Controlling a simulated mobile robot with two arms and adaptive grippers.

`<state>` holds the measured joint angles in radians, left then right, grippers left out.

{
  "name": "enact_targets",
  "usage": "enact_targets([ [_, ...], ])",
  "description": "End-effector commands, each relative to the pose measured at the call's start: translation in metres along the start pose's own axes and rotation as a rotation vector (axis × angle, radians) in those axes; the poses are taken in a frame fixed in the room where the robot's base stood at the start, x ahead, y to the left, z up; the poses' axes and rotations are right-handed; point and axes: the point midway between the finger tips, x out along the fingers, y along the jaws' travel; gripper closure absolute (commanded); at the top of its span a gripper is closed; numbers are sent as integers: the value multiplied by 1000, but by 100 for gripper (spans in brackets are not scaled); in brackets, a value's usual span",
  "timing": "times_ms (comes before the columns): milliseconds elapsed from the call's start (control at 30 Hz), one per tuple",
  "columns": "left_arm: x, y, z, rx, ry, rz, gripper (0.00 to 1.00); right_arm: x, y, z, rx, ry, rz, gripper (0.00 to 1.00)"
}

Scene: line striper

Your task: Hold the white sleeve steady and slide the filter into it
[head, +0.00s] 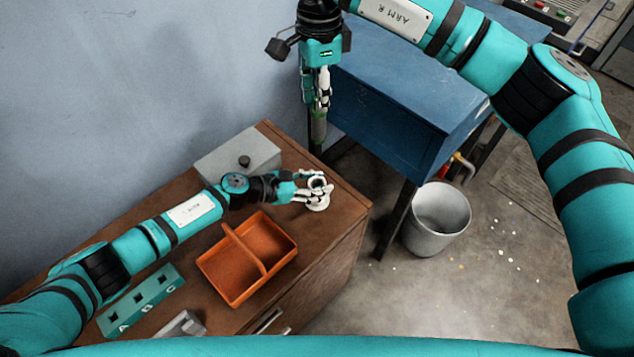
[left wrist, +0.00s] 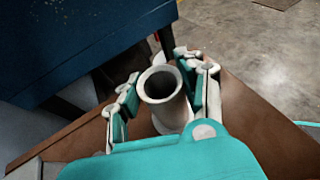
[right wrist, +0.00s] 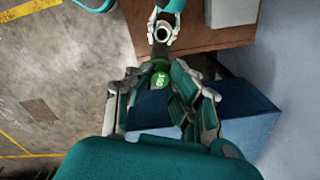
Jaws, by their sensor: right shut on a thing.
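The white sleeve (head: 319,203) stands upright on the brown cabinet top near its right corner. Its open mouth shows in the left wrist view (left wrist: 161,86) and the right wrist view (right wrist: 162,33). My left gripper (head: 308,187) has its fingers on either side of the sleeve; firm contact is not clear. The filter (head: 319,128), a green cylinder with a dark lower part, hangs upright in my right gripper (head: 321,98), apart from the sleeve. In the right wrist view, the filter's green end (right wrist: 158,81) shows between the fingers and the dark part points toward the sleeve.
An orange divided tray (head: 289,257), a grey box with a black knob (head: 238,157) and a teal block with square holes (head: 141,300) are on the cabinet (head: 345,207). A blue bench (head: 405,105) stands behind, with a grey bin (head: 437,222) on the floor.

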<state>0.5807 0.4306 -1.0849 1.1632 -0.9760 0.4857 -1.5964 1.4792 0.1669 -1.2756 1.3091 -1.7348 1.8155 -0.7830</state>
Motion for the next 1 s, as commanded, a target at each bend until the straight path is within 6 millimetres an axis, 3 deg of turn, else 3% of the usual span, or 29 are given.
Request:
enact_targets([
  [100, 0, 0, 0, 0, 0, 0, 96, 0, 0, 0, 0, 0, 0, 100],
  [233, 0, 0, 0, 0, 0, 1, 96, 9, 0, 0, 4, 0, 3, 100],
  [500, 0, 0, 0, 0, 0, 0, 96, 77, -5, 1, 29, 0, 1, 100],
  [600, 0, 0, 0, 0, 0, 1, 96, 92, -5, 1, 32, 1, -3, 100],
  [1000, 0, 0, 0, 0, 1, 0, 96, 116, -6, 1, 33, 1, -4, 100],
])
